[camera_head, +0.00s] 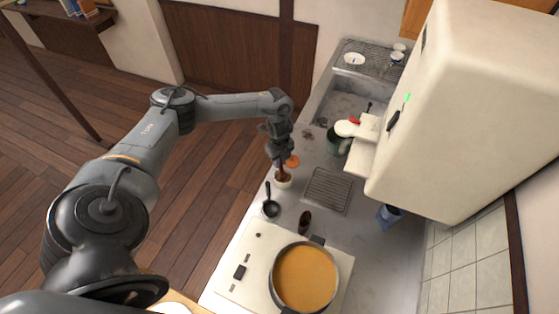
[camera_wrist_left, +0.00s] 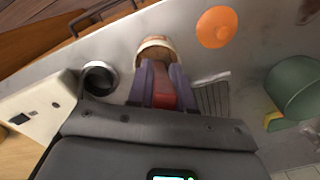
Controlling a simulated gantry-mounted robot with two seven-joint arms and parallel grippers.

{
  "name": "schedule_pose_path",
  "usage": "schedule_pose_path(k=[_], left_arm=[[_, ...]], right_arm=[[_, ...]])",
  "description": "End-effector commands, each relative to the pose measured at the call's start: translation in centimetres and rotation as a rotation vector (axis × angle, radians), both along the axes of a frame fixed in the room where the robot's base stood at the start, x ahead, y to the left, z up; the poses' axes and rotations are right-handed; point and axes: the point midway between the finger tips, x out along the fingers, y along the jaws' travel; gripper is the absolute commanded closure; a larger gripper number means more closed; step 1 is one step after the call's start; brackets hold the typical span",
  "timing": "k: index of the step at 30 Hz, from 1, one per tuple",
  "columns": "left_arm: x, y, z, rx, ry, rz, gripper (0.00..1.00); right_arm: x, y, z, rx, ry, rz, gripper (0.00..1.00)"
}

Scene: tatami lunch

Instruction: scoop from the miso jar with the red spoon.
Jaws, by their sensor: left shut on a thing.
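The miso jar (camera_head: 284,183) is a small pale pot with brown paste on the counter; in the left wrist view (camera_wrist_left: 157,43) its open mouth shows just beyond my fingertips. My left gripper (camera_head: 281,163) is right above the jar, pointing down. In the left wrist view my left gripper (camera_wrist_left: 160,72) is shut on the red spoon (camera_wrist_left: 163,93), whose handle lies between the purple-grey fingers. The spoon's bowl is hidden, so I cannot tell whether it touches the paste. My right gripper is not in view.
An orange disc (camera_head: 292,161) lies beside the jar. A black ladle (camera_head: 270,208) and a pot of orange soup (camera_head: 305,276) are nearer. A drain grate (camera_head: 327,190) lies right of the jar. A green pot (camera_head: 336,145) and a large white cabinet (camera_head: 470,110) stand farther right.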

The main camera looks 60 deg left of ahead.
Motion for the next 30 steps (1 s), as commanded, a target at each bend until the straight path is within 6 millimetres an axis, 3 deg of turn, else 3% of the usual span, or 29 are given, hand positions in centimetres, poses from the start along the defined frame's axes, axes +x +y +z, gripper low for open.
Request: schedule_pose_path(k=[30], left_arm=[[0.0,0.0,7.2,-0.001,0.000,-0.001,1.00]], right_arm=[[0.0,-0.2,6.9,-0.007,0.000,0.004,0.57]])
